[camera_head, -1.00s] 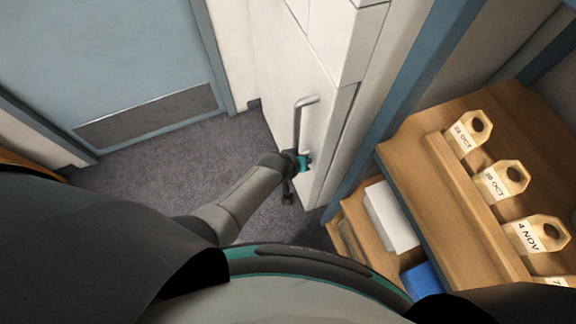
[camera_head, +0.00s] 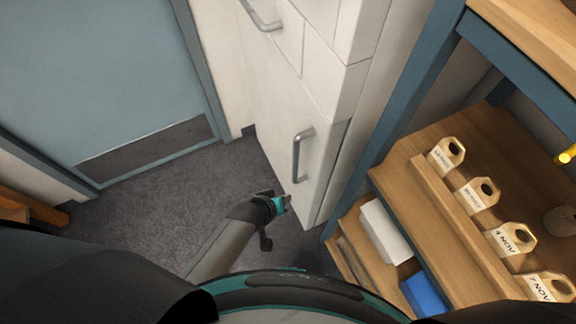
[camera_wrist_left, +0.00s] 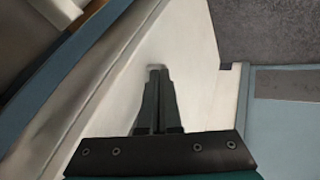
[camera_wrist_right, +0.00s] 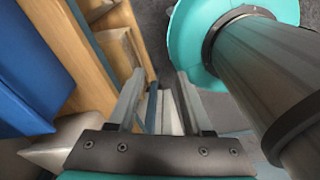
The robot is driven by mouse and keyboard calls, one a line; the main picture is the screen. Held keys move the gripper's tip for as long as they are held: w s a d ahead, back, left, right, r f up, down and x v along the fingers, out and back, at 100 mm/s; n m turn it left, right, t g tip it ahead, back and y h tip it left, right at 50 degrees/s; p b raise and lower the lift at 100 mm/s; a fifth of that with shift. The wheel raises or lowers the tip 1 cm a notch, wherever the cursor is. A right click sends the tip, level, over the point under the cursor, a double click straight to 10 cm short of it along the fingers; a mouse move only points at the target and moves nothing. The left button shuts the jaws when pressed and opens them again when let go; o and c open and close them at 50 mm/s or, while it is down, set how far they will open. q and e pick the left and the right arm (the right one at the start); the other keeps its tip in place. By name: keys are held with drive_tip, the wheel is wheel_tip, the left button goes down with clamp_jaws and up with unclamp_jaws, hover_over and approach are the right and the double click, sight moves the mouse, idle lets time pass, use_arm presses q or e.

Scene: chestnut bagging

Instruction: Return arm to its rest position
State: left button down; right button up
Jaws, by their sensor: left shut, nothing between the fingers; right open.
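My left gripper (camera_head: 283,204) is in the head view, low over the grey floor and beside the white cabinet. In the left wrist view its two dark fingers (camera_wrist_left: 157,75) are together with nothing between them, against the white cabinet front behind. The lower grey handle (camera_head: 297,155) of the white cabinet (camera_head: 275,120) is above the gripper and apart from it. My right gripper (camera_wrist_right: 155,80) shows only in the right wrist view. Its two grey fingers are spread with nothing held. The head view does not show it.
A wooden shelf (camera_head: 400,170) with several tagged wooden blocks (camera_head: 478,195) stands at the right. Below it are a white box (camera_head: 384,232) and a blue box (camera_head: 424,293). A blue door (camera_head: 90,80) is at the left. The grey floor (camera_head: 165,200) between is clear.

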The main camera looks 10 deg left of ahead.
use_arm(q)
drive_tip(key=s+a+f+m+g+y+b, duration=0.1)
drive_tip(key=s+a+f+m+g+b, duration=0.1)
drive_tip(key=s+a+f+b, duration=0.2)
drive_tip(key=s+a+f+m+g+y+b, duration=0.2)
drive_tip(key=s+a+f, duration=0.7)
drive_tip(key=s+f, duration=1)
drive_tip(key=s+m+g+b, duration=0.1)
drive_tip(key=s+b, duration=0.1)
drive_tip(key=s, duration=0.3)
drive_tip(key=shift+a+y+b, duration=0.3)
drive_tip(key=shift+a+b, duration=0.1)
use_arm(e)
wheel_tip(320, 180, down, 9)
drive_tip(key=shift+s+a, duration=0.15)
drive_tip(key=shift+a, duration=0.2)
use_arm(q)
drive_tip(key=shift+a+f, duration=0.1)
use_arm(e)
drive_tip(key=shift+r, duration=0.1)
